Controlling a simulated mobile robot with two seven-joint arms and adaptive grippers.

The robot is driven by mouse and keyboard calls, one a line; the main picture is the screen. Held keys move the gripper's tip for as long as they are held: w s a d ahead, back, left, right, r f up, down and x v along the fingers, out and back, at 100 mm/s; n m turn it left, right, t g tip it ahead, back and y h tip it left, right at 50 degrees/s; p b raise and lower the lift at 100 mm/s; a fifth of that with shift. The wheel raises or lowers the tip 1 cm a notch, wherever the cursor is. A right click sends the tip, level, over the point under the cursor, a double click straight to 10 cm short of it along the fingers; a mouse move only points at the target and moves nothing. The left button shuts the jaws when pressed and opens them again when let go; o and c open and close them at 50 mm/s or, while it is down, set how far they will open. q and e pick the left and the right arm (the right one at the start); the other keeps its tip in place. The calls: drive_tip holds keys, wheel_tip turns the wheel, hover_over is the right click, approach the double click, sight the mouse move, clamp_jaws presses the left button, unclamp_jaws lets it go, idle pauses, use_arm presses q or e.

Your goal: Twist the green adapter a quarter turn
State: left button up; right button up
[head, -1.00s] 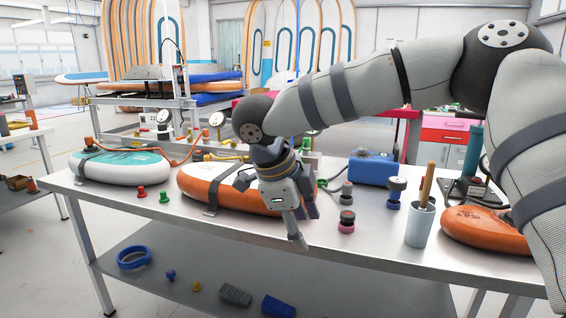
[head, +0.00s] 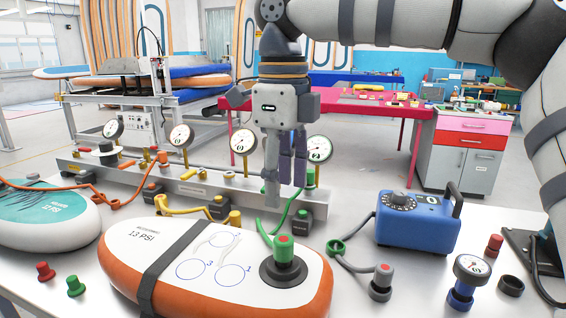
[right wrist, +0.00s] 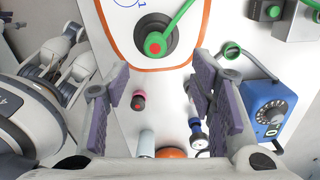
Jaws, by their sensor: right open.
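The green adapter (head: 284,250) stands upright on a black round valve base on the white top of an orange-edged board (head: 130,260), and a green hose runs from it. It has a red top, which shows in the right wrist view (right wrist: 155,43). My right gripper (head: 284,195) points down, open and empty, above and behind the adapter in the head view, apart from it. In the right wrist view the adapter lies beyond the purple-padded fingers (right wrist: 160,82), roughly between their lines. My left gripper is not in view.
A dark strap (head: 170,270) crosses the board. Behind it stands a manifold with gauges (head: 243,140) and hoses. A blue pump box (head: 418,222) and a grey hose fitting (head: 381,280) lie to the right. Red (head: 45,271) and green (head: 75,286) plugs sit at the left.

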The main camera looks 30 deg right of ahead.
sight(284, 239)
drive_tip(key=shift+s+a+f, duration=0.1)
drive_tip(key=shift+s+f, duration=0.05)
drive_tip(key=shift+f, duration=0.25)
drive_tip(key=f, duration=1.1)
drive_tip(key=shift+s+a, duration=0.1)
drive_tip(key=shift+s, duration=0.15)
clamp_jaws()
drive_tip(key=c, duration=0.6)
unclamp_jaws()
drive_tip(key=c, duration=1.8)
unclamp_jaws()
drive_tip(key=shift+r+m, duration=0.25)
drive_tip(key=shift+m, duration=0.35)
drive_tip(key=c, duration=1.2)
unclamp_jaws()
drive_tip(key=m, duration=0.3)
drive_tip(key=shift+f+m, duration=0.25)
drive_tip(key=shift+m, duration=0.15)
